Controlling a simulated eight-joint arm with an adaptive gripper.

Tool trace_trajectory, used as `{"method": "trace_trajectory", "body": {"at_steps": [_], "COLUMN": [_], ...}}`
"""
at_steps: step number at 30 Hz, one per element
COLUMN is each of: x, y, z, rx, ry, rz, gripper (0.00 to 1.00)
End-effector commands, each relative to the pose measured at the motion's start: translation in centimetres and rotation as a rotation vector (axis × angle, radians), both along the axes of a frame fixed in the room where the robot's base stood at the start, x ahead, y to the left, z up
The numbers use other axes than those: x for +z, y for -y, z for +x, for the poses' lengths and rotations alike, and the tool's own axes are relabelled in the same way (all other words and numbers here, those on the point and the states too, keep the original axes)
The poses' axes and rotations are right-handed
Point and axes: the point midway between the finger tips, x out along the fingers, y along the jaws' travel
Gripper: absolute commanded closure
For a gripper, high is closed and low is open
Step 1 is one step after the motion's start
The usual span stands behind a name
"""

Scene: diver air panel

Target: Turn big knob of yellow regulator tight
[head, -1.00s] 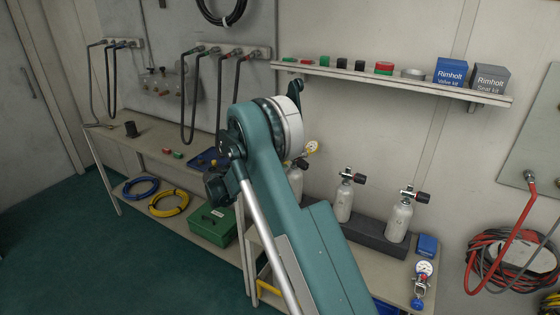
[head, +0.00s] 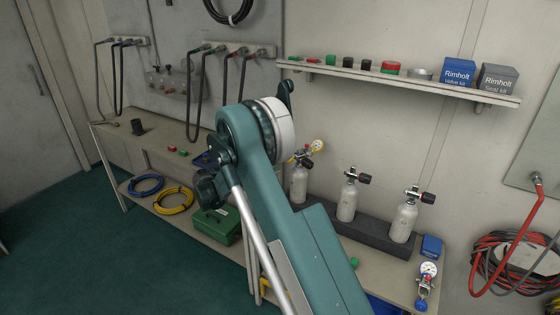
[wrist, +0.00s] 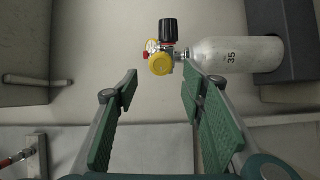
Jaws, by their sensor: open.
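The yellow regulator (head: 298,156) sits at the top of the leftmost grey cylinder (head: 299,184) on the bench. In the wrist view the regulator (wrist: 160,64) shows a round yellow part facing me, with a black ribbed knob (wrist: 168,30) above it and a small red part at its left. The cylinder (wrist: 235,53), marked 35, extends right from it. My gripper (wrist: 158,83) is open and empty. The regulator appears just beyond the gap between the fingertips, apparently untouched. My gripper is hidden behind my arm in the head view.
Two more cylinders (head: 347,200) with black knobs stand to the right in a dark rack (head: 376,236). A blue gauge device (head: 425,284) lies on the bench's right end. A wall shelf (head: 400,78) with boxes runs above the cylinders.

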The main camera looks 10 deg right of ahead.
Motion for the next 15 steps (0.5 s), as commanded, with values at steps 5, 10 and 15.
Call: {"method": "trace_trajectory", "body": {"at_steps": [5,10,15], "x": [0.0,0.0,0.1], "y": [-2.8,-4.7,-5.5], "z": [-0.7,-1.1,-1.4], "rx": [0.002,0.002,0.0], "ry": [0.0,0.0,0.0], "rz": [0.0,0.0,0.0], "gripper": [0.6,0.6,0.6]}}
